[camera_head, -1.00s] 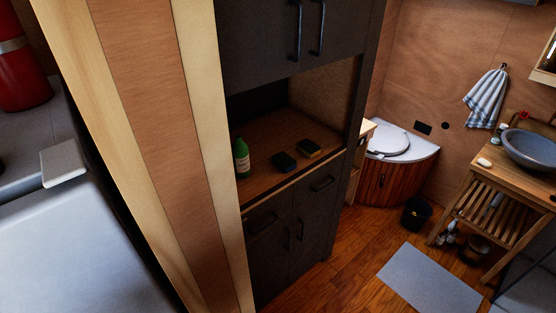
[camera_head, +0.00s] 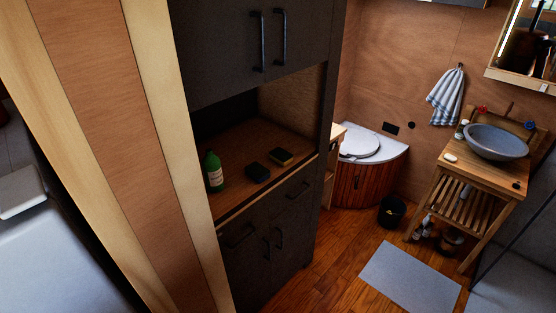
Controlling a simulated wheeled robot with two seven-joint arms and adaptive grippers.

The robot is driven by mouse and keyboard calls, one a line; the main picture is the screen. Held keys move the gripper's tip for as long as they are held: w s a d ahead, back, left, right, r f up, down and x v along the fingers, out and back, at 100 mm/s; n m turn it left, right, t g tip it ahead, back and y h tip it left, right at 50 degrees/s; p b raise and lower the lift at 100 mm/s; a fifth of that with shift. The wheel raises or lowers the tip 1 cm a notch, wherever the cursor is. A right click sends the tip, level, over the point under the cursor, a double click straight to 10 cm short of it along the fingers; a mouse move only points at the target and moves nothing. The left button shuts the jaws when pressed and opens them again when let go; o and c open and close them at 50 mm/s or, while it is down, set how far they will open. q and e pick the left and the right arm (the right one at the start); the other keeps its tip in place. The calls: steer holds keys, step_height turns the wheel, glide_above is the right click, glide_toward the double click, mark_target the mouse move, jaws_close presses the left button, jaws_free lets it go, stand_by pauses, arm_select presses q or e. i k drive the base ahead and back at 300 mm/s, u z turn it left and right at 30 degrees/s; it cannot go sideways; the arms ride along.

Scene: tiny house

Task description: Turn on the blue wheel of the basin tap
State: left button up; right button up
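The basin (camera_head: 496,141) is a grey bowl on a wooden washstand (camera_head: 468,171) at the right of the head view. Behind it are the tap's two wheels: a red wheel (camera_head: 482,110) on the left and a small blue wheel (camera_head: 529,125) on the right. The tap's spout (camera_head: 509,108) shows only as a thin dark shape between them. Whether the blue wheel is turned cannot be told at this size. Neither of my grippers is in view.
A wood-edged wall (camera_head: 100,120) and a dark cabinet (camera_head: 262,215) with a green bottle (camera_head: 213,171) stand close on the left. Wooden floor (camera_head: 335,265) is open before the washstand, with a grey mat (camera_head: 411,277). A black bin (camera_head: 392,211) stands near the corner toilet (camera_head: 360,147).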

mark_target(533, 124)
steer(key=z, duration=1.55)
